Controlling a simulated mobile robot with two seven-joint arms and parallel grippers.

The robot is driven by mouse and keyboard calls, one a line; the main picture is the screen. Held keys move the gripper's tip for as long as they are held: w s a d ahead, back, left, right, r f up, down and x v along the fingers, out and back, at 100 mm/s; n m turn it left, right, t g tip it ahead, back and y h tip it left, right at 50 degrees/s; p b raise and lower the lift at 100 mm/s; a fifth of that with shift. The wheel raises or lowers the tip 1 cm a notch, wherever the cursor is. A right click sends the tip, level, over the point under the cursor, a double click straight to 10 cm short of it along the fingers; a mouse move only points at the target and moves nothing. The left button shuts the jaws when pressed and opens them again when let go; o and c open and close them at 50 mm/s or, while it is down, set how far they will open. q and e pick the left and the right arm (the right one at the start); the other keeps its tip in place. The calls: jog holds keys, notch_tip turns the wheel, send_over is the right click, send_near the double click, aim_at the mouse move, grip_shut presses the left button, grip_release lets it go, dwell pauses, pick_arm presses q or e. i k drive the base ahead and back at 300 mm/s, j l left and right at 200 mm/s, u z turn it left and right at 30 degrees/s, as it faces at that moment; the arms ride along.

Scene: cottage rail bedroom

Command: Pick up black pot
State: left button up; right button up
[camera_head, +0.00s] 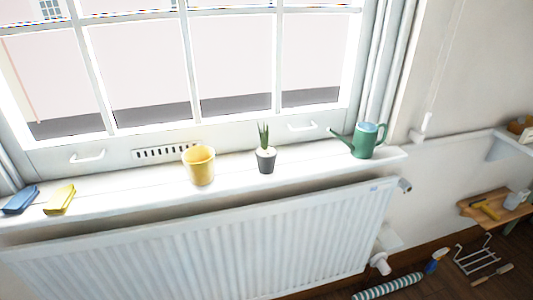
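The black pot (265,163) is a small dark grey-black pot with a green spiky plant (263,136) in it. It stands upright on the white window sill (320,161), between a yellow pot and a green watering can. Nothing covers it. Neither of my grippers shows in the head view.
A yellow pot (199,166) stands left of the black pot, and a green watering can (363,141) stands to the right. A blue item (20,200) and a yellow item (59,199) lie at the sill's left end. A white radiator (210,251) is below; the window is behind.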

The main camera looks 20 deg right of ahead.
aim_at(265, 155)
jog(key=u, duration=0.4)
jog(key=l+u, duration=0.7)
jog(key=u, duration=0.25)
jog(key=k+l+u, duration=0.1)
jog(key=l, duration=0.2)
jog(key=k+l+u, duration=0.1)
jog(key=l, duration=0.15)
jog(key=k+l+u, duration=0.1)
jog(key=l, duration=0.2)
